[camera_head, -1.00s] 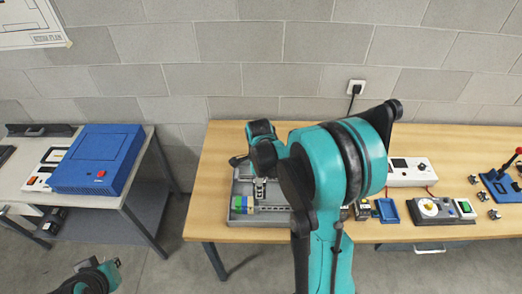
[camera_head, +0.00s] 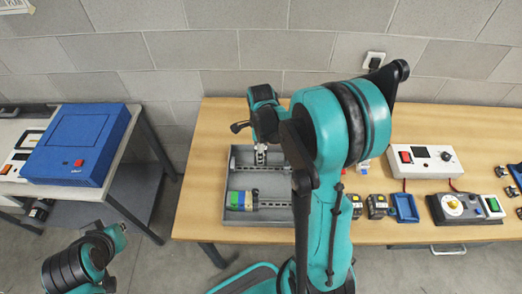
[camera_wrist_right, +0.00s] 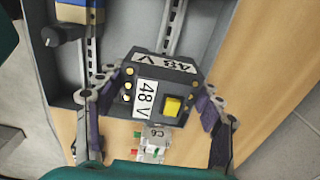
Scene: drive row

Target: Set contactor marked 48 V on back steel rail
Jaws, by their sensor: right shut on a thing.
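In the right wrist view my right gripper (camera_wrist_right: 160,92) is shut on the contactor (camera_wrist_right: 122,92), a dark block with white 48 V labels and a yellow button. The back steel rail (camera_wrist_right: 172,28) and front rail (camera_wrist_right: 91,55) run across the grey tray (camera_head: 227,188) beyond it, apart from the contactor as far as I can tell. The stretch of back rail in the wrist view is bare. Blue, green and yellow modules (camera_head: 241,200) sit at the front rail's left end. In the head view my right arm hides the tray's right part. My left gripper is out of view; only left arm links show.
A small light module marked C6 (camera_wrist_right: 157,138) stands on the table past the tray edge. Dark modules (camera_head: 376,206), a blue holder (camera_head: 405,207), a white power box (camera_head: 425,160) and a dial panel (camera_head: 466,207) stand right. A blue case (camera_head: 80,143) lies on the left bench.

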